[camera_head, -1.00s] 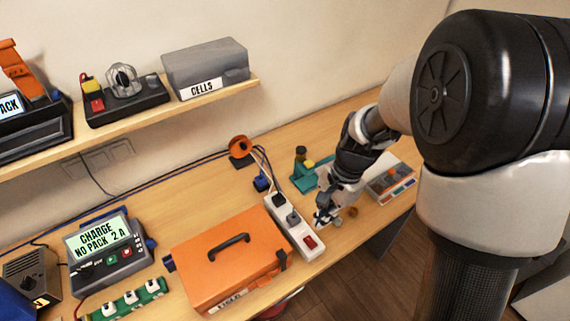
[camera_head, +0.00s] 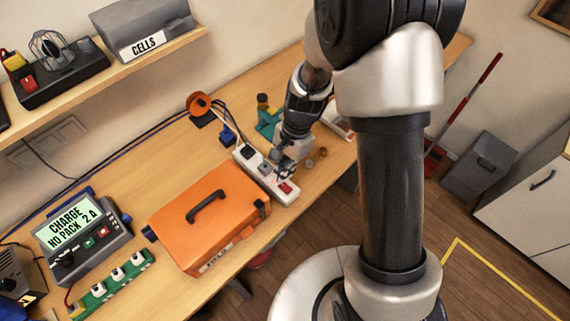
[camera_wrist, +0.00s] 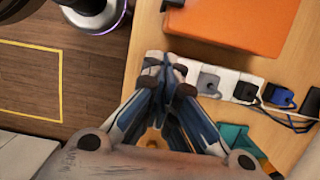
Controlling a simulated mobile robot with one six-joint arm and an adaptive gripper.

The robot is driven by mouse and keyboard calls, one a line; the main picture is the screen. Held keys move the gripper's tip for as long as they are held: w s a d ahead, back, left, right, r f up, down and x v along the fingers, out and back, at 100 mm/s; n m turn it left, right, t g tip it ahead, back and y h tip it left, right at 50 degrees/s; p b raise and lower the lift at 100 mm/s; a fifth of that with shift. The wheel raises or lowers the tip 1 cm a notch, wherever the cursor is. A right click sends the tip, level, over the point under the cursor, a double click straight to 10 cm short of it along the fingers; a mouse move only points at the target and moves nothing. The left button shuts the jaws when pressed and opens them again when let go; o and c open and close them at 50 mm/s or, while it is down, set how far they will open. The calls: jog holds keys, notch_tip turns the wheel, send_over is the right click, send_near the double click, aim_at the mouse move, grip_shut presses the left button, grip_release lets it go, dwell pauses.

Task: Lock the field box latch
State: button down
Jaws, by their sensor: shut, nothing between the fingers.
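The field box (camera_head: 200,228) is a closed orange case with a dark carry handle on its lid, lying on the bench. A dark latch (camera_head: 262,208) shows at its right-hand front corner; I cannot tell whether it is locked. The box fills the upper right of the wrist view (camera_wrist: 245,25), with a dark piece, likely the latch (camera_wrist: 172,4), at the top edge. My gripper (camera_head: 284,170) is shut and empty, above or beside the power strip, apart from the box. Its closed fingertips (camera_wrist: 168,68) show in the wrist view.
A white power strip (camera_head: 250,163) with a red switch lies between the gripper and the box. A charger (camera_head: 82,235) and a green strip (camera_head: 112,284) are left of the box. An orange spool (camera_head: 198,104) and a teal stand (camera_head: 266,122) are behind. The bench's front edge is close.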

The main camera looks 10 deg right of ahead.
aim_at(262, 202)
jog(key=s+a+f, duration=0.1)
jog(key=a+f, duration=0.1)
jog(key=a, duration=0.1)
jog(key=s+a+f, duration=0.1)
jog(key=f, duration=0.1)
jog(key=shift+s+a+f+b, duration=0.1)
jog(key=shift+s+a+b, duration=0.05)
jog(key=shift+s+b, duration=0.2)
jog(key=shift+s+a, duration=0.4)
jog(key=shift+a, duration=0.2)
jog(key=shift+s+a, duration=0.4)
jog(key=shift+a, duration=0.2)
jog(key=shift+w+d, duration=0.1)
jog(key=shift+d, duration=0.05)
